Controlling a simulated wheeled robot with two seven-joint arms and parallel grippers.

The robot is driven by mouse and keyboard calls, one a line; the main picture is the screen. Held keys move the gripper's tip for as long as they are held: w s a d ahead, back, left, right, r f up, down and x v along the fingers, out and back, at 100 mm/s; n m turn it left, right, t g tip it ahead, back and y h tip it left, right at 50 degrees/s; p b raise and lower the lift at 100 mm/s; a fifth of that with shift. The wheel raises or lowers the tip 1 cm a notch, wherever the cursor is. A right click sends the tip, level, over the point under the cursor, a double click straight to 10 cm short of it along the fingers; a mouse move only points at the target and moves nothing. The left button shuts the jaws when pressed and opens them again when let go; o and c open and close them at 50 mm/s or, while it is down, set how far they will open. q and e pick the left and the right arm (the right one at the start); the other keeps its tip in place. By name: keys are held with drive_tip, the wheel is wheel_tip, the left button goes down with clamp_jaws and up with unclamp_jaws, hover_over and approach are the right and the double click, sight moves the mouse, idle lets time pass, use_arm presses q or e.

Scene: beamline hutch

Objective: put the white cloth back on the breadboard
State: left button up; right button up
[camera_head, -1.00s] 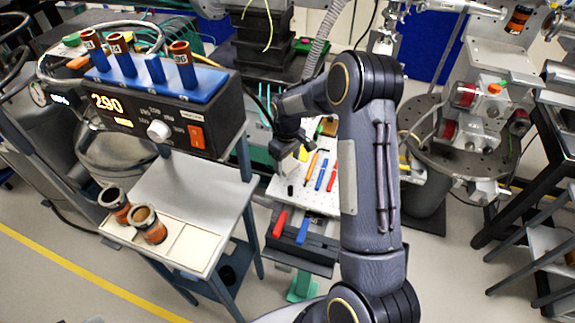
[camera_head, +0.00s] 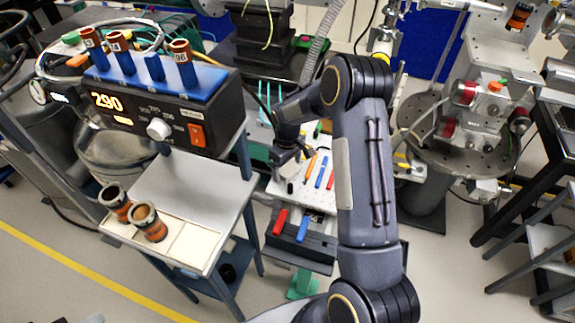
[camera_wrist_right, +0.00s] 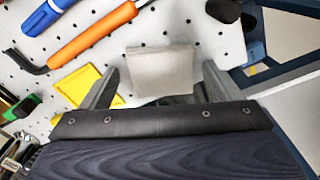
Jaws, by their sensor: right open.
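The white cloth (camera_wrist_right: 165,77) shows in the right wrist view as a small pale grey-white square over the white breadboard (camera_wrist_right: 205,22), which has rows of holes. My right gripper (camera_wrist_right: 160,68) is open, with one finger on each side of the cloth and a gap at both sides. I cannot tell how high the fingers are above the board. My left gripper is not in view.
An orange-handled tool (camera_wrist_right: 95,35), a blue-handled tool (camera_wrist_right: 48,14) and a yellow piece (camera_wrist_right: 88,86) lie beside the cloth. A dark knob-like object (camera_wrist_right: 227,11) is at its upper right. The cart with the controller (camera_head: 165,115) stands left of the breadboard.

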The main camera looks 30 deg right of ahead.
sight(287, 168)
drive_tip(key=shift+r, duration=0.25)
drive_tip(key=shift+w+r, duration=0.1)
drive_tip(key=shift+r, duration=0.2)
drive_tip(key=s+a+r+m+t+y+b, duration=0.1)
drive_tip(key=s+r, duration=0.2)
drive_tip(key=r, duration=0.6)
drive_tip(key=s+a+r, duration=0.1)
drive_tip(key=s+r, duration=0.2)
drive_tip(key=r, duration=0.6)
drive_tip(key=s+a+r+m+t+y, duration=0.1)
drive_tip(key=s+a, duration=0.3)
drive_tip(key=s, duration=0.7)
drive_tip(key=s+a+r+m+t+y, duration=0.1)
drive_tip(key=s+a+m+t, duration=0.2)
drive_tip(key=s, duration=0.9)
drive_tip(key=a, duration=0.2)
drive_tip(key=shift+a+r+t+y, duration=0.15)
drive_tip(key=shift+a+t+y, duration=0.15)
drive_tip(key=shift+y, duration=0.1)
drive_tip(key=shift+s, duration=0.1)
